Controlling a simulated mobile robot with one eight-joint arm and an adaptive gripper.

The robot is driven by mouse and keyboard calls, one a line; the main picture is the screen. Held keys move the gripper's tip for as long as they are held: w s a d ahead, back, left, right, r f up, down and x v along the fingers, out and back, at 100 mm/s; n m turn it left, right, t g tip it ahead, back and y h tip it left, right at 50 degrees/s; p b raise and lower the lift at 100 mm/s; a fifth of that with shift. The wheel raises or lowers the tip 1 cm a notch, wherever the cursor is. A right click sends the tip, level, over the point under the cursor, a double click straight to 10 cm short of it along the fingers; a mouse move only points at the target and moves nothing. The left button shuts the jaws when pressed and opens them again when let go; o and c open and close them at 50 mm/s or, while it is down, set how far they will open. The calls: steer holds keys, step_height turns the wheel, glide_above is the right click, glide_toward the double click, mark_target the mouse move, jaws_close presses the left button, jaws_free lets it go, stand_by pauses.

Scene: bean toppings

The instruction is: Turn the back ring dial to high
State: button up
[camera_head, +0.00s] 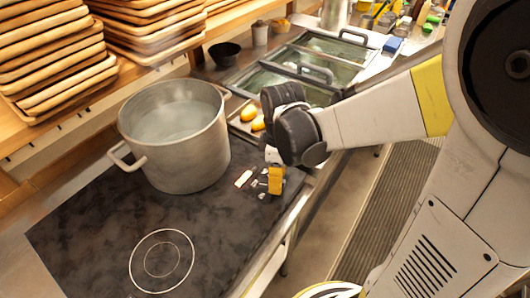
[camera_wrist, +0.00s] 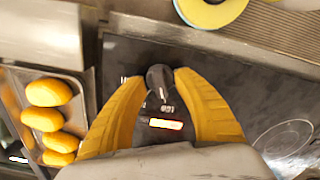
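The stove's black cooktop (camera_head: 90,225) has a large steel pot (camera_head: 178,140) at the back and a bare ring mark (camera_head: 162,261) at the front. In the wrist view, a round black dial (camera_wrist: 160,78) has a white pointer line toward the picture's bottom. The yellow fingers of my gripper (camera_wrist: 160,80) close in on both sides of it, with their tips against its sides. In the head view, my gripper (camera_head: 275,178) is over the cooktop's right edge, right of the pot, and the dial is hidden. A small lit display (camera_wrist: 165,124) lies beside the dial; its text is unclear.
A tray with several yellow oval items (camera_wrist: 46,119) is beside the cooktop. Covered glass bins (camera_head: 290,85), a black bowl (camera_head: 224,54) and stacked wooden trays (camera_head: 55,60) stand farther back. The front of the cooktop is clear.

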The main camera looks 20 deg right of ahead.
jaws_close()
steer(key=shift+m, duration=0.3)
steer(key=m, duration=0.4)
steer(key=shift+m, duration=0.3)
steer(key=m, duration=0.4)
steer(key=shift+p, duration=0.35)
steer(key=m, duration=0.5)
steer(key=shift+m, duration=1.9)
